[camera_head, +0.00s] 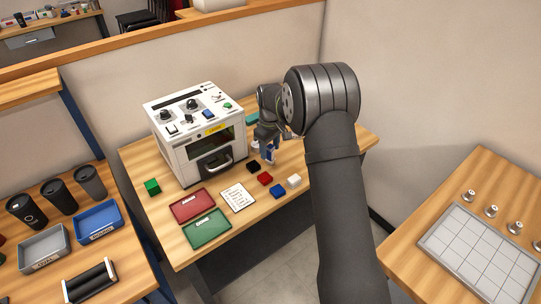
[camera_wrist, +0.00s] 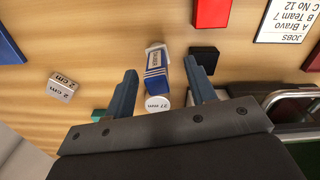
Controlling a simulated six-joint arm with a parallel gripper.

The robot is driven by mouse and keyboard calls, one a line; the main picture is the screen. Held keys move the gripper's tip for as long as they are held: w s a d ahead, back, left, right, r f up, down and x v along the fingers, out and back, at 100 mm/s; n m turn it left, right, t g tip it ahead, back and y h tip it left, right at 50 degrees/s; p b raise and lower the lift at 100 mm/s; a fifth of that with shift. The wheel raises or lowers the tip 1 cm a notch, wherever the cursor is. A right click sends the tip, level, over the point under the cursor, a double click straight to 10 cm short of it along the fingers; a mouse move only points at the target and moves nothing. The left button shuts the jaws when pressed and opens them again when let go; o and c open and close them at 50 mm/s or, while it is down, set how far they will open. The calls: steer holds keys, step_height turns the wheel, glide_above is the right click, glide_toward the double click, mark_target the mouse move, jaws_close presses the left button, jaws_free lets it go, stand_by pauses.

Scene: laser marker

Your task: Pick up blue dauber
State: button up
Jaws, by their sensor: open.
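The blue dauber (camera_wrist: 156,73), blue and white with lettering, is in the wrist view between the two fingers of my gripper (camera_wrist: 157,82). A round white face marked like "27 mm" (camera_wrist: 157,101) shows at its near end. My gripper is open, with a finger on either side and a visible gap on each side of the dauber. In the head view my gripper (camera_head: 267,151) is low over the table, right of the white laser machine (camera_head: 200,130). There the dauber is hard to tell apart from the bluish fingers.
A black block (camera_wrist: 204,60) stands close to the right finger, with a red block (camera_wrist: 212,12) beyond it. A small pale block (camera_wrist: 63,87) lies to the left. In the head view, red (camera_head: 191,205) and green (camera_head: 207,229) trays and a card (camera_head: 237,198) lie in front of the machine.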

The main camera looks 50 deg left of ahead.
mark_target(270, 156)
step_height(270, 156, down, 5)
steer(key=shift+w+r, duration=0.1)
steer(key=shift+w, duration=0.05)
steer(key=c, duration=1)
steer(key=shift+r, duration=0.1)
steer(key=shift+c, duration=0.2)
